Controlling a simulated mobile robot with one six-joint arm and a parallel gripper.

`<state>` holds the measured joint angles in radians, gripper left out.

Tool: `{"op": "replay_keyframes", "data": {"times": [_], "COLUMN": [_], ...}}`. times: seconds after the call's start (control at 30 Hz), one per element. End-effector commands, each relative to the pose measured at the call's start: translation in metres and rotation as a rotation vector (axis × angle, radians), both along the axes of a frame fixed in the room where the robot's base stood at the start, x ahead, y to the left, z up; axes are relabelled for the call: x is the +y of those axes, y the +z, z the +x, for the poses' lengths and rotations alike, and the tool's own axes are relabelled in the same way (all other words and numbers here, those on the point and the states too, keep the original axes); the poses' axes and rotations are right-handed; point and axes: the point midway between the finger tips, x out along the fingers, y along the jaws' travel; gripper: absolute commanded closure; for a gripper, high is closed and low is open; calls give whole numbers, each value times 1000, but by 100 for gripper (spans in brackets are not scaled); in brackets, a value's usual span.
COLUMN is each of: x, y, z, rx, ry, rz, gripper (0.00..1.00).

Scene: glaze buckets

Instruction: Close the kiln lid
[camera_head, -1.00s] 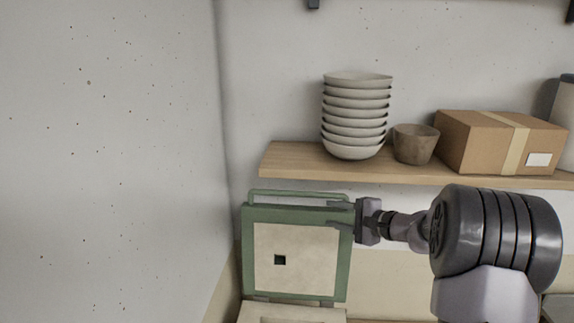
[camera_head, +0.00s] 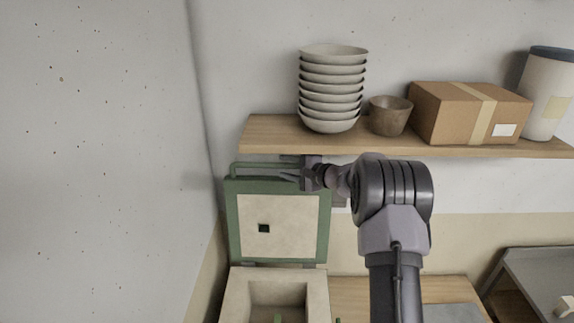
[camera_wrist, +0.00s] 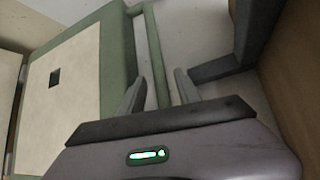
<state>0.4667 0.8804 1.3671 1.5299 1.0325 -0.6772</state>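The kiln lid (camera_head: 278,228) is open and stands roughly upright behind the kiln body (camera_head: 237,300). It has a green frame and a cream panel with a small dark square hole; it also shows in the wrist view (camera_wrist: 75,95). A green bar handle (camera_head: 242,164) runs along the lid's top edge. My gripper (camera_head: 284,175) is at the right part of this handle. In the wrist view the handle bar (camera_wrist: 153,45) passes between the two parted fingers of my gripper (camera_wrist: 163,77), with gaps visible beside it.
A wooden shelf (camera_head: 265,133) is close above my gripper and lid. It holds stacked bowls (camera_head: 332,90), a brown cup (camera_head: 390,115), a cardboard box (camera_head: 450,112) and a white container (camera_head: 545,95). A wall (camera_head: 90,160) stands left of the kiln. A grey metal table (camera_head: 530,270) is at right.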

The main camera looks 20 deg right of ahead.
Motion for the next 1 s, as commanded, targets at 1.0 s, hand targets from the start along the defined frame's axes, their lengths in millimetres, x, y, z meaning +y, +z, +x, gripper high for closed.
{"op": "replay_keyframes", "data": {"times": [1.0], "x": [0], "y": [0], "z": [0], "rx": [0], "ry": [0], "rz": [0], "gripper": [100]}}
